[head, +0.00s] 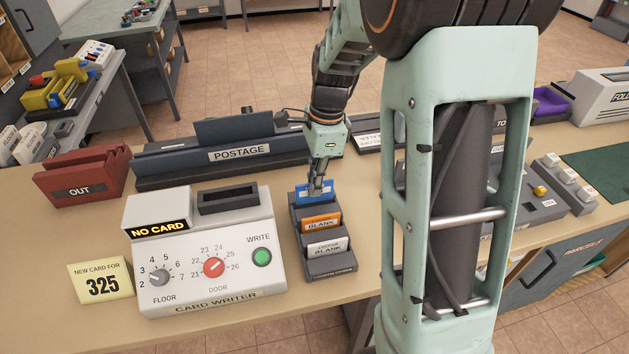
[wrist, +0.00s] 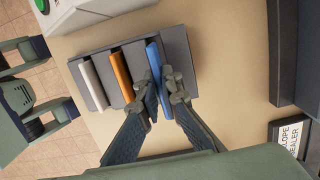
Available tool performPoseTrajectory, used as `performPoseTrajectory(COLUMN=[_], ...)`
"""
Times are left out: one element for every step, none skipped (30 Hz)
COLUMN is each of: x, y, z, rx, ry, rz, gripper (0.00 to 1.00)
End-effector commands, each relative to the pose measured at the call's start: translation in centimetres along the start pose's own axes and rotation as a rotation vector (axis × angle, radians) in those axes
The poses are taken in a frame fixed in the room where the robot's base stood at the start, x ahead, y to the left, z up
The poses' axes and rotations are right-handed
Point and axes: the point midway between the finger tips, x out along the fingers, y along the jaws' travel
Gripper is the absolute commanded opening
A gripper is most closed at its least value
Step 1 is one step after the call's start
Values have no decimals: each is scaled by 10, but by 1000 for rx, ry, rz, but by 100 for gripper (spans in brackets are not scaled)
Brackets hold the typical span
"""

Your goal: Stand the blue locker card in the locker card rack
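The blue locker card (head: 316,192) stands upright in the rear slot of the dark locker card rack (head: 331,266). In the wrist view the blue card (wrist: 154,62) shows edge-on at the right end of the rack (wrist: 96,62). My gripper (head: 318,188) is at the card's top edge. In the wrist view its fingers (wrist: 160,78) lie close on both sides of the card and look shut on it. The fingers hide part of the card, and whether its lower edge is fully seated cannot be seen.
An orange BLANK card (head: 320,222) and a white card (head: 327,246) stand in the rack's front slots. The card writer (head: 205,250), reading NO CARD, stands left. The POSTAGE unit (head: 238,154) is behind, with a red OUT tray (head: 84,178) at left. A yellow note (head: 101,283) reads 325.

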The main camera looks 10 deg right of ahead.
Motion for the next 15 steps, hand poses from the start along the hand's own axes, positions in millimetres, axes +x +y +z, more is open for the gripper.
performPoseTrajectory(x=[3,4,4,4,3,3,3,3,3,3,4,5,6,7,9], y=[0,0,0,0,0,0,0,0,0,0,0,0,0,0,0], z=[0,0,0,0,0,0,0,0,0,0,0,-1,-1,-1,-1], rx=[0,0,0,0,0,0,0,0,0,0,0,0,0,0,0], ry=[0,0,0,0,0,0,0,0,0,0,0,0,0,0,0], rz=[0,0,0,-1,-1,-1,-1,0,0,0,0,0,0,0,0], gripper=[0,0,0,0,0,0,0,0,0,0,0,0,0,0,0])
